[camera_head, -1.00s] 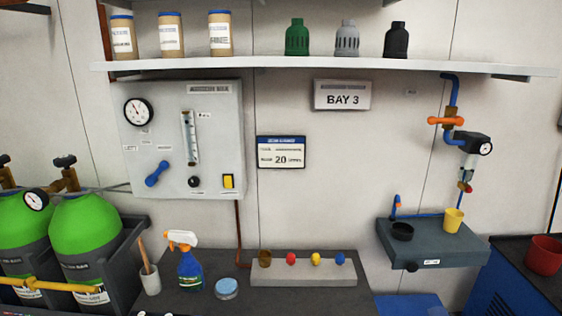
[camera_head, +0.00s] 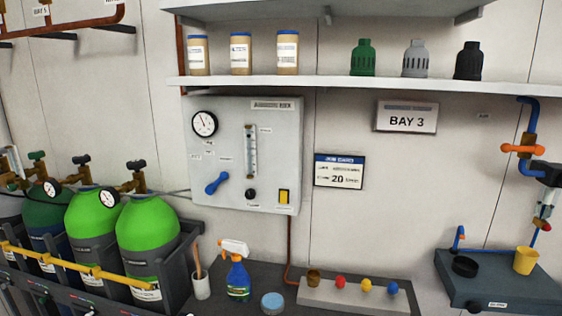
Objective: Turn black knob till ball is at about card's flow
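The black knob (camera_head: 250,194) is on the lower part of the grey wall panel (camera_head: 225,150), below the clear flow tube (camera_head: 250,152). The ball inside the tube is too small to make out. Neither of my grippers shows in the head view.
The panel also bears a gauge (camera_head: 205,124), a blue lever (camera_head: 216,183) and a yellow switch (camera_head: 284,197). Green cylinders (camera_head: 148,240) stand at the left. On the counter are a spray bottle (camera_head: 238,275), a blue-lidded tin (camera_head: 272,303) and a rack (camera_head: 350,297) with coloured pieces.

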